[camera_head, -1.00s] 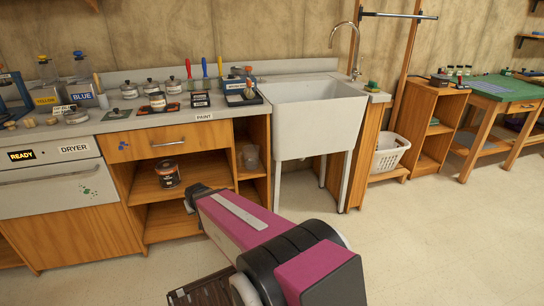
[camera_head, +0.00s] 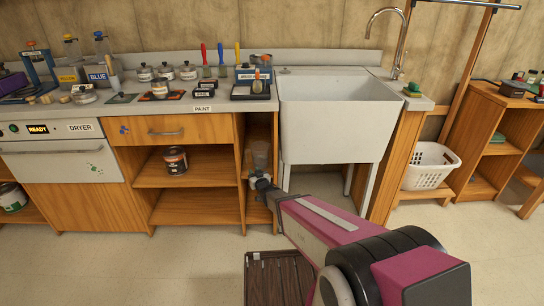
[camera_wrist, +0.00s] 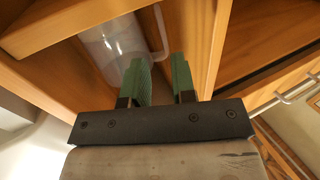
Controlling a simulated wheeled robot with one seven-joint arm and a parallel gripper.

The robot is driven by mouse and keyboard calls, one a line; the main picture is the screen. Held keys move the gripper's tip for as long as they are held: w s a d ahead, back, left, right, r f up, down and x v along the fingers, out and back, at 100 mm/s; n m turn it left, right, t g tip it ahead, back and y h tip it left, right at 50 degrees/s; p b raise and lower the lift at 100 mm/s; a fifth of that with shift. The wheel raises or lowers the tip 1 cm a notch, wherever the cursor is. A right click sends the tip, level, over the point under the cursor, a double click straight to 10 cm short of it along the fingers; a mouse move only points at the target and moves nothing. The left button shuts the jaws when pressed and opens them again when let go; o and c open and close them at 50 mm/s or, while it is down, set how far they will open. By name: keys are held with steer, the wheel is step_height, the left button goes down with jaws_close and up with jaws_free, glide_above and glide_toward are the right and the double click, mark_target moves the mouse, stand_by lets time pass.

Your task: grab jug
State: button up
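The jug (camera_head: 261,157) is a clear, translucent vessel in the narrow open shelf bay under the counter, left of the sink. In the wrist view the jug (camera_wrist: 112,45) is at upper left, with its curved handle toward the right. My gripper (camera_head: 260,181) is at the front of that bay and hides the lower part of the jug in the head view. In the wrist view my gripper (camera_wrist: 161,66) has its two green fingers apart with nothing between them. The handle appears just beyond the fingertips; I cannot tell whether they touch.
Wooden shelf panels (camera_wrist: 204,45) stand close around the fingers. The white sink (camera_head: 335,120) is right of the bay. A paint can (camera_head: 176,160) stands on the wider shelf to the left. A white basket (camera_head: 430,166) is further right.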

steer(key=x, duration=1)
steer(key=shift+w+a+f, duration=0.1)
steer(key=shift+w, duration=0.3)
jaws_close()
